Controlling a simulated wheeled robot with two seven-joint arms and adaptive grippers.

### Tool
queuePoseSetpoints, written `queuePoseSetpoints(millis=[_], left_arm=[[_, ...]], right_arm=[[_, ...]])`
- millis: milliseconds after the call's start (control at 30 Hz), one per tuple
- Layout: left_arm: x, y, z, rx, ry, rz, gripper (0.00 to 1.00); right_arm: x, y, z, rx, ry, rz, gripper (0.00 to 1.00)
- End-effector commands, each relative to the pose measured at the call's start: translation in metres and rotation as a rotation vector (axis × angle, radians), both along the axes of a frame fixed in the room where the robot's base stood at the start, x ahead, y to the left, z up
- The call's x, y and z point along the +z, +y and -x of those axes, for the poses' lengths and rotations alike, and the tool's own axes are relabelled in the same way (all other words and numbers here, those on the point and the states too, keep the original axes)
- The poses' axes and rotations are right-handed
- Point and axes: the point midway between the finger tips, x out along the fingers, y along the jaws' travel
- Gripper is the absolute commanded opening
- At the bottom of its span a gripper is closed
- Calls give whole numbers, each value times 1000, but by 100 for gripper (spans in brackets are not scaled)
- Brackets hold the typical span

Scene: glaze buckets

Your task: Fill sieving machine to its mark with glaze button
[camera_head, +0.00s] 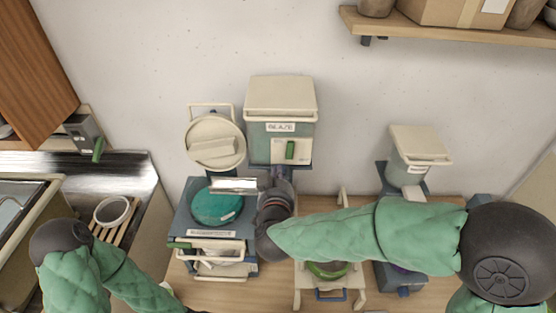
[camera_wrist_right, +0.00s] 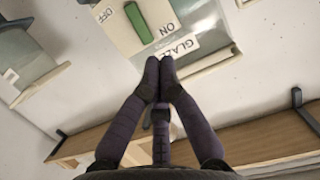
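The glaze dispenser (camera_head: 281,98) is a cream-lidded, grey-green box on the wall with a GLAZE label. Its green button (camera_head: 290,150) is on a cream panel and also shows in the right wrist view (camera_wrist_right: 139,22), between ON and OFF marks. The machine below left, apparently the sieving machine (camera_head: 183,218), has its round lid (camera_head: 214,143) raised and teal glaze (camera_head: 216,207) in its bowl. No fill mark can be made out. My right gripper (camera_wrist_right: 160,72) is shut and empty, its fingertips near the GLAZE label and apart from the button. My left gripper is out of view.
A second cream-lidded container (camera_head: 412,160) hangs at the right. A wooden shelf (camera_head: 460,28) with a box is at the upper right. A cream stand with a green bowl (camera_head: 327,270) is below my right forearm. A sink counter (camera_head: 120,180) with a white bowl (camera_head: 113,211) is at the left.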

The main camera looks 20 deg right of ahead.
Motion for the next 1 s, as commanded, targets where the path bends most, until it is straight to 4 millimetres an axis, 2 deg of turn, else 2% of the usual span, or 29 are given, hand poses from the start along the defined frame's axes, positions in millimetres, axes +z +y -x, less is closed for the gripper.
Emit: queuePoseSetpoints(millis=[233, 367, 867, 1000], left_arm=[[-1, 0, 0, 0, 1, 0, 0], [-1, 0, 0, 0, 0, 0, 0], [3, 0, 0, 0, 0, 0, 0], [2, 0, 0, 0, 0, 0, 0]], right_arm=[[-1, 0, -2, 0, 1, 0, 0], [-4, -4, -11, -2, 3, 0, 0], [-25, -27, -93, -2, 2, 0, 0], [-46, -27, -94, 2, 6, 1, 0]])
